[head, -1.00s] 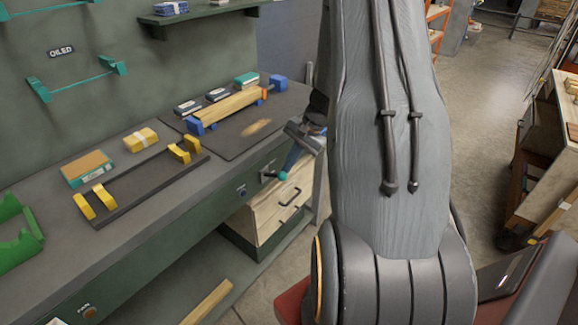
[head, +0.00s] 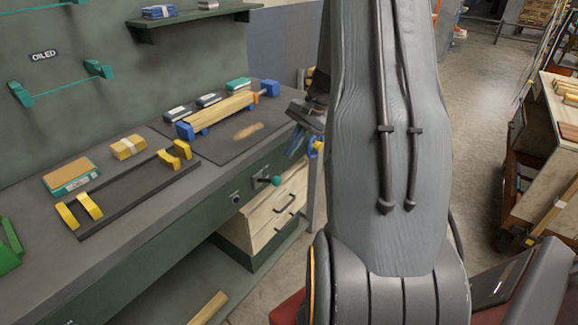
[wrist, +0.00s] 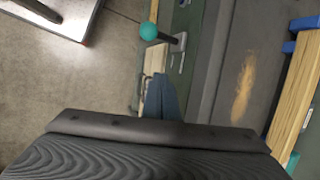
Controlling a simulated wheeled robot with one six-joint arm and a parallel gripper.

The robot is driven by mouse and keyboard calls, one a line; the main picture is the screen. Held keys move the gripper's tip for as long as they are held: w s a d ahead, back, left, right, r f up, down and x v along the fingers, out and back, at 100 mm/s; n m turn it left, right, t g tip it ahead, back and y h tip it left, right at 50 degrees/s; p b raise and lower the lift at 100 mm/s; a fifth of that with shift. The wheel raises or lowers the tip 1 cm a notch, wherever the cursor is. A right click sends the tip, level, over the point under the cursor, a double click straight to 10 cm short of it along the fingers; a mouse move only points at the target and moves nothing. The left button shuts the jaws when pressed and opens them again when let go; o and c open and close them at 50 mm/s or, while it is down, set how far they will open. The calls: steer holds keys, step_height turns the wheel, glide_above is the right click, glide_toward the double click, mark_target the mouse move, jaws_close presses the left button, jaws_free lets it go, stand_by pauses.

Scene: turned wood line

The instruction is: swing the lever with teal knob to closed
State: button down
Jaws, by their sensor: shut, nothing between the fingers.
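The lever's teal knob (head: 276,181) stands out from the dark green front of the bench, above the wooden drawers. Its short dark arm runs right from a small grey plate (head: 262,181). In the wrist view the knob (wrist: 149,31) and the dark arm (wrist: 168,38) show beyond my fingers. My gripper (head: 295,146) has blue-grey fingers and is above and to the right of the knob, apart from it. The gripper also shows in the wrist view (wrist: 163,92), shut and empty. My arm hides part of the gripper in the head view.
The bench top (head: 105,245) holds a black rack with yellow ends (head: 140,195), a wood strip in blue clamps (head: 222,111) and several small boxes. Wooden drawers (head: 270,220) sit below the lever. A cart (head: 545,150) stands at right; open floor lies between.

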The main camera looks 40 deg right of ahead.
steer(key=shift+w+d+r, duration=0.2)
steer(key=shift+r, duration=0.55)
steer(key=shift+w+d+r, duration=0.15)
steer(key=shift+r, duration=0.55)
steer(key=shift+a, duration=0.15)
